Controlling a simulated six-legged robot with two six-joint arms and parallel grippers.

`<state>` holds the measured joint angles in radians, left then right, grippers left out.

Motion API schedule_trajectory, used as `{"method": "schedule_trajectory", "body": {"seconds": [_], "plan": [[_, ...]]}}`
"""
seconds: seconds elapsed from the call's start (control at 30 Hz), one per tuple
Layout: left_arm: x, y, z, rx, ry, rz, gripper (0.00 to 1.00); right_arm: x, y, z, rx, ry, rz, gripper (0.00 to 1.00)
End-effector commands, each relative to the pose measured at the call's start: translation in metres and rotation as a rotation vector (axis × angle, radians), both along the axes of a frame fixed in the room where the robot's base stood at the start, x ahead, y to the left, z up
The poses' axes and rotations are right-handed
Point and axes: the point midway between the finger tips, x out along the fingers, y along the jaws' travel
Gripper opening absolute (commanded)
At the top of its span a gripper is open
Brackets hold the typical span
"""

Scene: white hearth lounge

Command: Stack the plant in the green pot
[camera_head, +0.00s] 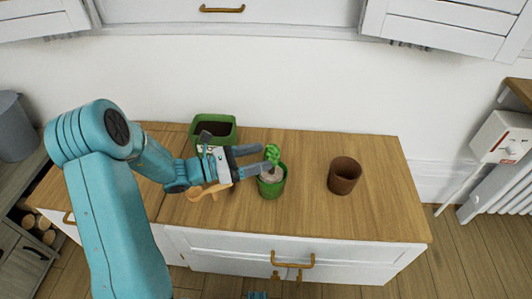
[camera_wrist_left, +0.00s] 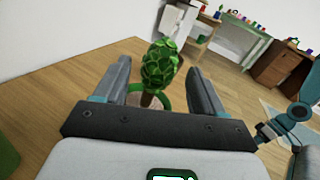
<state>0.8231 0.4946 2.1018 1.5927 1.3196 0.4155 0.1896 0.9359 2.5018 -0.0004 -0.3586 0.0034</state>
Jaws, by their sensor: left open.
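The green leafy plant (camera_head: 272,154) stands upright in the round green pot (camera_head: 271,189) on the wooden cabinet top. Pale material shows inside the pot's rim around the stem. My left gripper (camera_head: 256,160) comes in from the left and is open. In the left wrist view, its two fingers (camera_wrist_left: 160,90) lie on either side of the plant (camera_wrist_left: 161,64), with gaps to the leaves. There the gripper hides most of the pot, and a green piece of its rim (camera_wrist_left: 165,99) shows.
A rectangular green planter (camera_head: 214,119) with dark soil stands behind the gripper. An empty-looking brown pot (camera_head: 345,175) stands to the right. A light wooden object (camera_head: 207,192) lies partly under my gripper. The cabinet top (camera_head: 385,210) is clear at the right.

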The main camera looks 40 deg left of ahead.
Motion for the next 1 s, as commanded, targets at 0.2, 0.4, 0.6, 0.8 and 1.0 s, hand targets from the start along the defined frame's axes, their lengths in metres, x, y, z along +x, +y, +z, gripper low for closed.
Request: {"method": "schedule_trajectory", "body": {"seconds": [0.2,0.4,0.6,0.8,1.0], "plan": [[-0.043,0.033,0.003,0.001,0.001,0.006,0.7,-0.003,0.003,0.014,0.002,0.004,0.011,1.0],[-0.068,0.05,0.001,0.0,0.0,0.003,0.7,-0.004,0.004,0.019,0.002,0.007,0.016,1.0],[-0.074,0.054,0.0,-0.001,-0.001,0.0,0.7,-0.004,0.004,0.019,0.004,0.007,0.018,1.0],[-0.074,0.054,0.0,-0.001,-0.001,0.0,0.7,-0.004,0.004,0.019,0.004,0.007,0.018,1.0],[-0.074,0.054,0.0,-0.001,-0.001,0.0,0.7,-0.004,0.004,0.019,0.003,0.007,0.017,1.0]]}}
